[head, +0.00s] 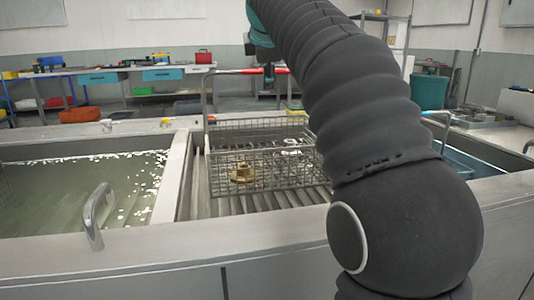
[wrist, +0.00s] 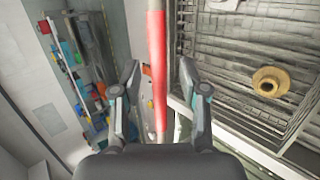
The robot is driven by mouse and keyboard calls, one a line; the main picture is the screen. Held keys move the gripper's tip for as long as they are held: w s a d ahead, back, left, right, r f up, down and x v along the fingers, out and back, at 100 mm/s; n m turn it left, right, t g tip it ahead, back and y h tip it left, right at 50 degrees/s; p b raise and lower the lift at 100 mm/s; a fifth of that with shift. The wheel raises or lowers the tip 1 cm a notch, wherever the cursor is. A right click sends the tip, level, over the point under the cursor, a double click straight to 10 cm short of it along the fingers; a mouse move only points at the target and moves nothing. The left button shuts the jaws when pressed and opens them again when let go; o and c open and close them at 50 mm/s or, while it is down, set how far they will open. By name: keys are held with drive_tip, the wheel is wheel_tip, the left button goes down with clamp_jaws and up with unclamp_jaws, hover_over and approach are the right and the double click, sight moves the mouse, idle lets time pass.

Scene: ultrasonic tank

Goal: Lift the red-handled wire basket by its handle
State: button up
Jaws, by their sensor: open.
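The wire basket (head: 222,170) stands on a ribbed rack in the middle bay of the tank, with a tall handle frame. The red handle grip (head: 225,72) runs across the top of that frame. In the wrist view the red grip (wrist: 157,65) passes between the fingers of my gripper (wrist: 161,75), with a gap visible on both sides. My gripper is open. In the head view it (head: 268,72) is at the right part of the handle, mostly hidden by my arm. A brass flanged part (head: 242,174) lies in the basket and shows in the wrist view (wrist: 270,81).
A liquid-filled bay (head: 85,190) with a metal tap-like fitting (head: 97,210) is left of the basket. A blue-lined bay (head: 465,165) is at the right, partly behind my arm. Benches with bins (head: 110,76) stand at the back.

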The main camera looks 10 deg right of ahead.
clamp_jaws()
drive_tip(key=shift+r, duration=0.15)
drive_tip(key=shift+r+p, duration=1.1)
drive_tip(key=shift+r, duration=0.9)
drive_tip(key=s+d+r+p, duration=0.2)
drive_tip(key=s+d+r, duration=0.3)
drive_tip(key=d, duration=0.5)
drive_tip(key=shift+s+d+r, duration=0.15)
drive_tip(key=shift+s+r, duration=0.1)
drive_tip(key=shift+r, duration=0.7)
